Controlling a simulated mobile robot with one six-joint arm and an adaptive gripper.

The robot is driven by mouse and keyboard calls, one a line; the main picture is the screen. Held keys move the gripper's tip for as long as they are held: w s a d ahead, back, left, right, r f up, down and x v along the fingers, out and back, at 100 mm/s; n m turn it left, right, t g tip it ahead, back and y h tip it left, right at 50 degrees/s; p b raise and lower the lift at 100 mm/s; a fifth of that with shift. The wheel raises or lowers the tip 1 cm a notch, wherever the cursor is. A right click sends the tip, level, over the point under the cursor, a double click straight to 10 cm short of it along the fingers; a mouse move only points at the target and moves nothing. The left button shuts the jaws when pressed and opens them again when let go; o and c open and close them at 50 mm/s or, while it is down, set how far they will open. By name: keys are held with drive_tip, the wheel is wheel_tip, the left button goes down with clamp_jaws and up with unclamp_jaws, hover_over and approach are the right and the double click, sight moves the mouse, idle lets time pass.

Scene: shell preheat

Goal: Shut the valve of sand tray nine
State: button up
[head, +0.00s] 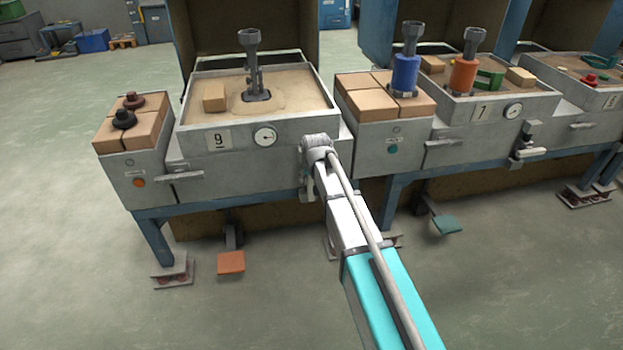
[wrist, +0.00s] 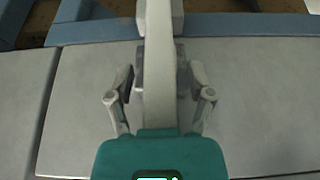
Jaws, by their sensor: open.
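Sand tray nine (head: 200,160) is a grey box filled with sand, with a "9" label (head: 218,140) and a round gauge (head: 265,137) on its front. My arm reaches to its front right corner and covers the valve there in the head view. In the wrist view, a pale valve lever (wrist: 159,50) runs lengthwise in front of a grey valve body (wrist: 181,62). My gripper (wrist: 161,84) is open, with one finger on each side of the lever. I cannot tell whether either finger touches it.
A metal post (head: 250,70) stands in the sand beside a tan block (head: 214,97). Tray seven (head: 470,118) stands to the right, with a similar valve (head: 528,147) on its front. An orange pedal (head: 231,262) is below tray nine. The floor at left is clear.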

clamp_jaws()
drive_tip(key=shift+a, duration=0.1)
idle(0.3)
